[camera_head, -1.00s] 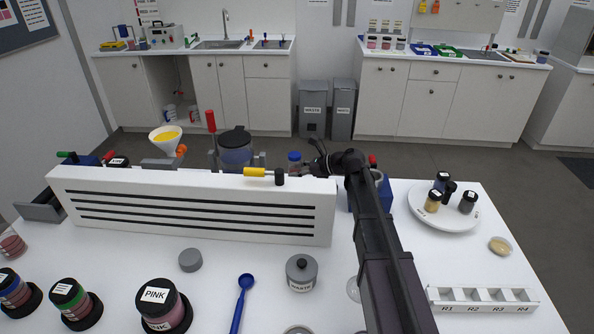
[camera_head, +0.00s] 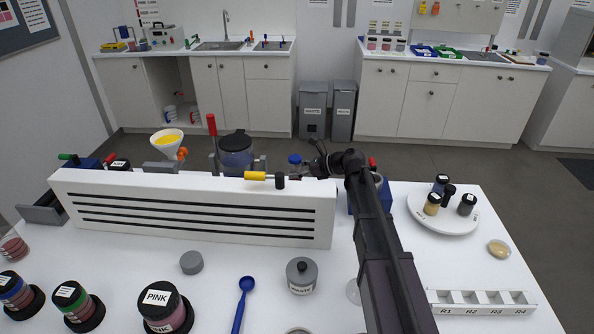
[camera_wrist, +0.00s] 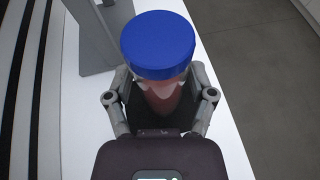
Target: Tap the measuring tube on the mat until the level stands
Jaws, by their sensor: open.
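A blue-capped vessel (camera_wrist: 158,47) with reddish contents stands between the fingers of my gripper (camera_wrist: 160,103) in the wrist view. It looks upright, and its lower part is hidden. I cannot tell whether it is the measuring tube or what level it holds. My gripper is open around it; contact with the fingers is unclear. In the head view its blue cap (camera_head: 295,159) shows behind the white slotted panel, with my gripper (camera_head: 313,164) at its right. I cannot make out a mat in either view.
The white slotted panel (camera_head: 190,208) stands close in front of my gripper. A dark-lidded vessel (camera_head: 236,152) and a funnel (camera_head: 167,143) are to the left. A round white tray (camera_head: 425,214) with small jars is at right. A lidded waste jar (camera_head: 302,275) stands in front.

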